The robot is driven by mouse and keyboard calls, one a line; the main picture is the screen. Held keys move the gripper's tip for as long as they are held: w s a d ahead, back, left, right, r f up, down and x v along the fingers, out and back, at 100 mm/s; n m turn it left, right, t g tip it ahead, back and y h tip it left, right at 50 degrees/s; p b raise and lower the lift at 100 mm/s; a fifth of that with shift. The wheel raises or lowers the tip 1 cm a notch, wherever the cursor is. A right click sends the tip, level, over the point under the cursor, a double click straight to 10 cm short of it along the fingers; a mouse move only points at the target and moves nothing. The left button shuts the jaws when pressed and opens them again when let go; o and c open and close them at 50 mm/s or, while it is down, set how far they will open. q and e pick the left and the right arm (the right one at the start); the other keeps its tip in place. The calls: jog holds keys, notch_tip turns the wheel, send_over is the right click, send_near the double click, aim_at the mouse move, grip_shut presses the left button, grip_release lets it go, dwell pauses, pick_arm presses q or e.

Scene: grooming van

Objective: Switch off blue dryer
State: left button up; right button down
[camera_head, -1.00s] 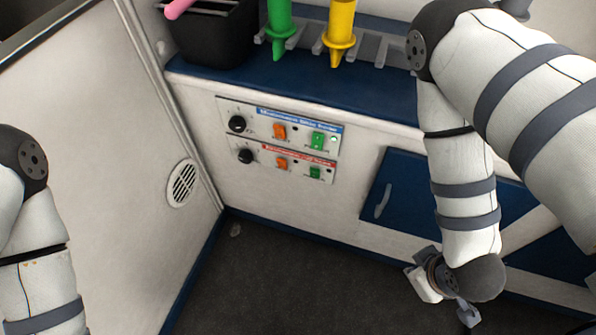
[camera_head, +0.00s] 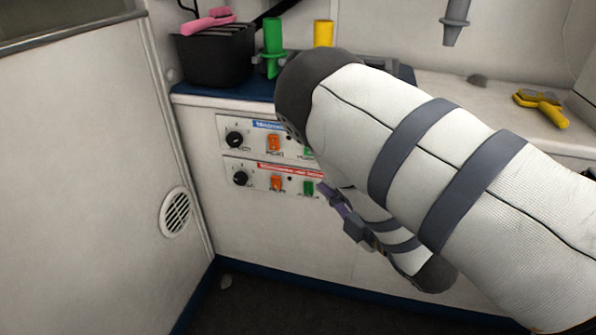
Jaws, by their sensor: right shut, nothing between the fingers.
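The upper control panel with a blue label strip (camera_head: 268,125) is on the white cabinet front, in the left-middle of the head view. It has a black knob (camera_head: 235,140), an orange switch (camera_head: 273,143) and a green switch (camera_head: 308,152) partly hidden by my right arm. Below it, the red-labelled panel (camera_head: 262,164) has its own knob (camera_head: 240,178), orange switch (camera_head: 277,183) and green switch (camera_head: 308,188). My right gripper (camera_head: 323,187) is shut and empty, its tip just right of the lower green switch; I cannot tell whether it touches. My left gripper is out of view.
A blue-edged counter above the panels bears a black bin (camera_head: 212,58) with a pink brush (camera_head: 208,20), and green (camera_head: 272,40) and yellow (camera_head: 323,32) nozzles. Yellow clippers (camera_head: 543,106) lie at right. A wall with a round vent (camera_head: 175,212) closes the left side.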

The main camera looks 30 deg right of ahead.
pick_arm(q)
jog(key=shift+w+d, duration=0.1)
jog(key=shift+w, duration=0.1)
pick_arm(e)
jog(key=shift+w+d, duration=0.15)
pick_arm(q)
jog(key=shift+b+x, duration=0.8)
jog(key=shift+b, duration=0.15)
pick_arm(e)
jog(key=w+d+f, duration=0.2)
jog(key=w+d, duration=0.1)
jog(key=w, duration=0.9)
jog(key=shift+w+d, duration=0.15)
jog(key=shift+d, duration=0.2)
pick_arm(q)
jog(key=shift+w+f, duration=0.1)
pick_arm(e)
jog(key=shift+r, duration=0.1)
